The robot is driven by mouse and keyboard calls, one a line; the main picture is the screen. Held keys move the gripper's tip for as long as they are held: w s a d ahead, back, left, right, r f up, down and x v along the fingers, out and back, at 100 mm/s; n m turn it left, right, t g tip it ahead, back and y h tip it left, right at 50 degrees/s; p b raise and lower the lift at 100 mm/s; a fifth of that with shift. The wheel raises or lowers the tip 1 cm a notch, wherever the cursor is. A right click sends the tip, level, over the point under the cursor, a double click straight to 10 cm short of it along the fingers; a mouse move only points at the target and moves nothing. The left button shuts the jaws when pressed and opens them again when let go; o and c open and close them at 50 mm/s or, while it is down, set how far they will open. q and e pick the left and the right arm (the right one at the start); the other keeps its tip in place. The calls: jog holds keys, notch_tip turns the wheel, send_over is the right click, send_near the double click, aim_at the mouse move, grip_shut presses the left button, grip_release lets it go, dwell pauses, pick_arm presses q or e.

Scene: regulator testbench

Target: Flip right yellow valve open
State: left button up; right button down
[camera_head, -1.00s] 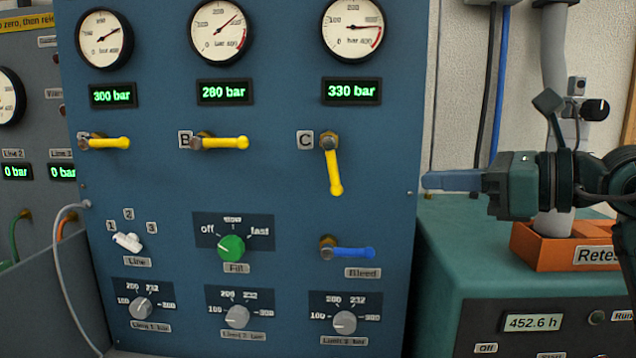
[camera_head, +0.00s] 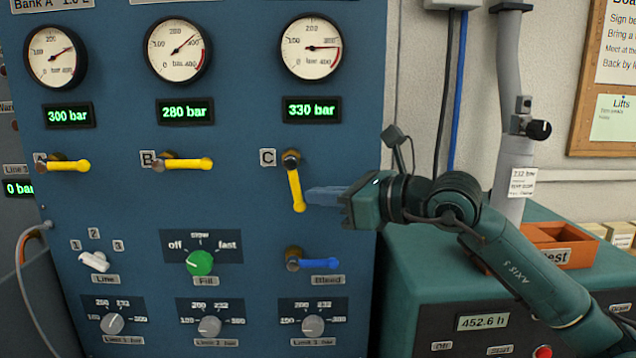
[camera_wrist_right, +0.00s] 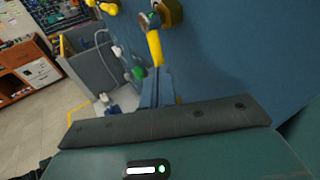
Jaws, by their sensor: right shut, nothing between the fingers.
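The right yellow valve (camera_head: 296,186), by label C, has its handle pointing down, tilted slightly right at its lower end. The two other yellow valves, A (camera_head: 66,165) and B (camera_head: 186,164), have handles lying level, pointing right. My right gripper (camera_head: 312,197) is shut and empty, its blue fingertips right beside the lower end of the C handle; I cannot tell whether they touch. In the right wrist view the yellow handle (camera_wrist_right: 155,47) stands just beyond the fingers (camera_wrist_right: 157,82). My left gripper is out of view.
A blue bleed handle (camera_head: 320,263) points right below valve C. A green fill knob (camera_head: 199,263) and small limit knobs are lower on the panel. To the right stand a green cabinet (camera_head: 412,278) and an orange bin (camera_head: 570,255).

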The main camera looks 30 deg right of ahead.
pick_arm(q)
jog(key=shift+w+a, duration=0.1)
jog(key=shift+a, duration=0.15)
pick_arm(e)
jog(key=shift+w+a, duration=0.25)
jog(key=shift+w, duration=0.25)
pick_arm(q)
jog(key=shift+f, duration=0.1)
pick_arm(e)
jog(key=shift+f, duration=0.15)
jog(key=shift+w+a+f+t+y+b, duration=0.3)
jog(key=shift+w+f+b, duration=0.1)
jog(key=shift+b, duration=0.6)
jog(key=shift+a+f+m+t+b, duration=0.1)
jog(key=shift+m+t+b, duration=0.25)
jog(key=shift+b, duration=0.6)
jog(key=shift+a+m+t+y, duration=0.1)
jog(key=shift+m+t+y, duration=0.15)
jog(key=shift+y, duration=0.05)
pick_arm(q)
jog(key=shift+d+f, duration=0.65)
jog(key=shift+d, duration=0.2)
pick_arm(e)
jog(key=shift+r, duration=0.2)
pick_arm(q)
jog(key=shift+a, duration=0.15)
